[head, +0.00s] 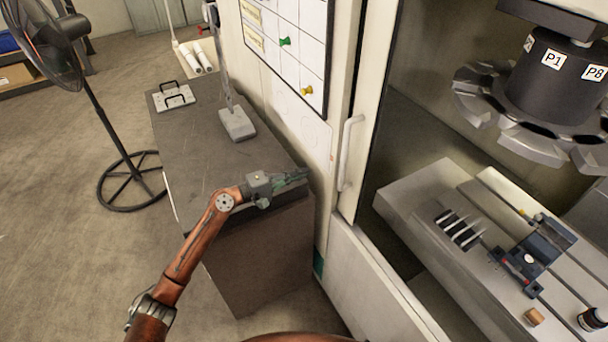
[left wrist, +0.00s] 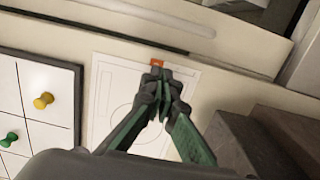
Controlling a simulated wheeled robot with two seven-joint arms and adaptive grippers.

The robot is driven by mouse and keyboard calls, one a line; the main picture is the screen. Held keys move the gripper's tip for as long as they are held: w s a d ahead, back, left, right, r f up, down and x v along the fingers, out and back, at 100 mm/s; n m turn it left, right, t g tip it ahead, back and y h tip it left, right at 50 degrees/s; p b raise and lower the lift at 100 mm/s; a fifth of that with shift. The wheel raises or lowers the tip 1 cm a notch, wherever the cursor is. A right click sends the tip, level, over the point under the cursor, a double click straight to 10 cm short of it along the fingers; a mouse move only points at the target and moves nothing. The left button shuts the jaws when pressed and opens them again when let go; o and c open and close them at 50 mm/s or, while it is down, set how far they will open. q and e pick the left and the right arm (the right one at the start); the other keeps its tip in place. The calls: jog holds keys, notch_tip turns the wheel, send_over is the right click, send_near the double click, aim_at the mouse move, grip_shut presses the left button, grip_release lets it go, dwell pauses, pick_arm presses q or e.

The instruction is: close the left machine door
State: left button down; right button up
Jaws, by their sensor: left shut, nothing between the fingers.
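The left machine door (head: 362,95) is a cream panel with a pale vertical bar handle (head: 348,152). It stands at the left of the machine opening, which is open and shows the inside. My left gripper (head: 306,174) is shut and empty above the grey cabinet, a little left of the handle and apart from it. In the left wrist view the gripper's green and dark fingertips (left wrist: 160,80) meet in front of a white sheet with a drawn outline on the cream panel. My right gripper does not show.
A grey cabinet (head: 190,135) stands beside the machine, with a grey block stand (head: 237,124) on top. A board with pins (head: 287,45) hangs on the panel. Inside the machine are a tool carousel (head: 540,130) and a vise (head: 535,250). A fan (head: 110,120) stands left.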

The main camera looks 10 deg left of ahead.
pick_arm(q)
jog(key=p+x, duration=0.1)
jog(key=x, duration=0.6)
jog(key=shift+w+d+r, duration=0.1)
jog(key=shift+d+r, duration=0.05)
jog(key=shift+r, duration=0.05)
jog(key=s+d+p, duration=0.2)
jog(key=d, duration=0.1)
jog(key=shift+s+f, duration=0.2)
jog(key=shift+s, duration=0.15)
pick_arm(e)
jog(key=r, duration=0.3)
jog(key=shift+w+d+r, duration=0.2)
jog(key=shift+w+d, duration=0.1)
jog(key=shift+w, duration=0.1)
pick_arm(q)
jog(key=shift+s+r, duration=0.1)
jog(key=shift+s, duration=0.05)
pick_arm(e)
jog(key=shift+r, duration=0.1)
